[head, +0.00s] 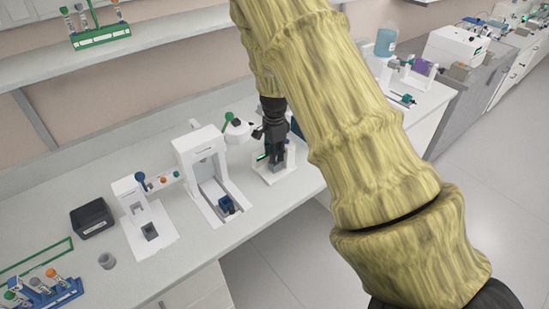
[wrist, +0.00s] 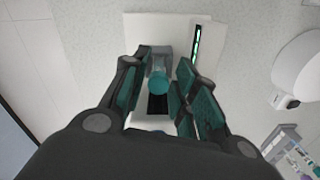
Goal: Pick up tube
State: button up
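A tube with a round teal cap (wrist: 158,81) shows in the wrist view, near the middle, in front of a grey block on a white stand (wrist: 152,27). My gripper (wrist: 164,66) is open, with one finger on each side of the cap and a visible gap on both sides. In the head view my gripper (head: 277,148) points down over the white stand (head: 272,175) near the bench's front edge. There the gripper hides the tube. How far the fingertips are above or below the cap is hard to tell.
A white frame device (head: 203,160) and a smaller white stand (head: 131,194) are to the left. A rounded white device (wrist: 300,63) is right in the wrist view.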

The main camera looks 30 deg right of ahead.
jog(key=shift+s+f, duration=0.1)
jog(key=shift+f, duration=0.2)
grip_shut()
jog(key=shift+r+b, duration=0.4)
jog(key=shift+r, duration=0.25)
jog(key=shift+r+b, duration=1.5)
jog(key=shift+r, duration=2.85)
jog(key=shift+f, duration=0.1)
